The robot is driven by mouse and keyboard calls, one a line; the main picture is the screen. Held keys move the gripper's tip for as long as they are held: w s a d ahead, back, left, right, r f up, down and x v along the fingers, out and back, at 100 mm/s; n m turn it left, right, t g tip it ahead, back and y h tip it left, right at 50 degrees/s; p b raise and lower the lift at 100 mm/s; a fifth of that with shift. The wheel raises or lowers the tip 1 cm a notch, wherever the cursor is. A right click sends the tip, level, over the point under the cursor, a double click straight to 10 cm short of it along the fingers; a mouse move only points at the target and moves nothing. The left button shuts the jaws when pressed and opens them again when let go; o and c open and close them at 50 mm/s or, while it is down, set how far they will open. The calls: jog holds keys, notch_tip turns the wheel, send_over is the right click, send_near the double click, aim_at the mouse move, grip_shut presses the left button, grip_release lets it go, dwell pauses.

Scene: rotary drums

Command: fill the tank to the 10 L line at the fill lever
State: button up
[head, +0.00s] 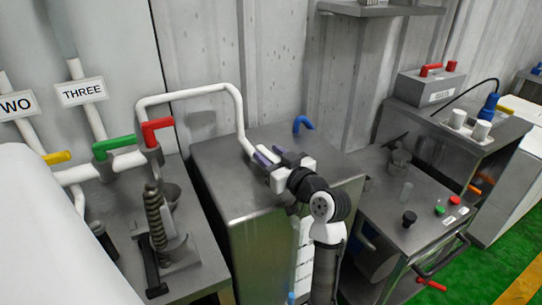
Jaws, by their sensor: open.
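The tank appears to be the tall steel box (225,190) in the middle of the head view. A white pipe (238,105) runs from the left down to its top. A red lever (157,130) sits on a valve at the left end of that pipe; no label marks it as the fill lever. A white marked strip (304,250) on the tank's front is partly hidden by my arm, and I cannot read a level or the 10 L line. My gripper (266,155) is open and empty above the tank top, right of the red lever and apart from it.
Green (114,146) and yellow (57,158) levers stand left of the red one. A blue hooked handle (303,123) is at the tank's back edge. A steel bench (400,215) with knobs and buttons stands right. A spring device (156,220) is lower left.

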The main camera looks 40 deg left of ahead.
jog(key=shift+d, duration=0.1)
jog(key=b+v, duration=0.4)
jog(key=v, duration=0.9)
jog(key=shift+s+d, duration=0.2)
jog(key=shift+d, duration=0.1)
jog(key=shift+c, duration=0.4)
